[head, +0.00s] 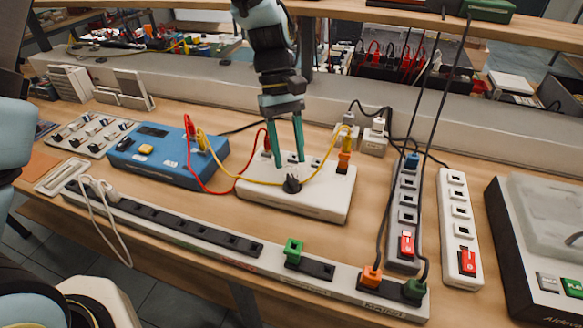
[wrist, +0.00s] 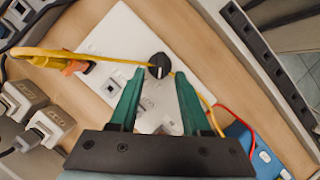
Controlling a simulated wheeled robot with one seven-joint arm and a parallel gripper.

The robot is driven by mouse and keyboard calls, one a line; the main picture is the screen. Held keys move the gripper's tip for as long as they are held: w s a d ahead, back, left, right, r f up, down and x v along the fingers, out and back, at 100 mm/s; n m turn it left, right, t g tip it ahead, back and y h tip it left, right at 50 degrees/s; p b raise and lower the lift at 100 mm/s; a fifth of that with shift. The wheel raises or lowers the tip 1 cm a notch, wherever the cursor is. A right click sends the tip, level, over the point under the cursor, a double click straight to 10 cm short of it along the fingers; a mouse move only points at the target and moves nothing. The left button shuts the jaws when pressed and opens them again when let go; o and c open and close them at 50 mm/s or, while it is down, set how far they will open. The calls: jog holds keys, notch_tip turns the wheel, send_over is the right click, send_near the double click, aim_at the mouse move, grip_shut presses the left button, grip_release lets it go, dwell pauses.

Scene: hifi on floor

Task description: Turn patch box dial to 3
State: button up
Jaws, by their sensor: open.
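The patch box (head: 310,207) is a flat white box on the bench; it also shows in the wrist view (wrist: 112,35). Its black dial (head: 291,184) sits near the front edge, and in the wrist view the dial (wrist: 159,66) has a pale pointer line. The scale numbers are too small to read. My gripper (head: 288,163) has two green fingers pointing down, spread apart and empty, above the box just behind the dial. In the wrist view the dial lies between and just beyond the fingertips (wrist: 159,73). I cannot tell whether they touch it.
A yellow cable (head: 237,176) runs across the box close to the dial. A red cable (head: 203,184) links the box to a blue meter (head: 167,155) at left. A long power strip (head: 180,224) lies in front. Two power strips (head: 461,222) (head: 404,213) stand right.

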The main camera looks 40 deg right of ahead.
aim_at(292, 179)
jog(key=shift+p+x, duration=0.35)
jog(key=shift+x, duration=1.9)
grip_shut()
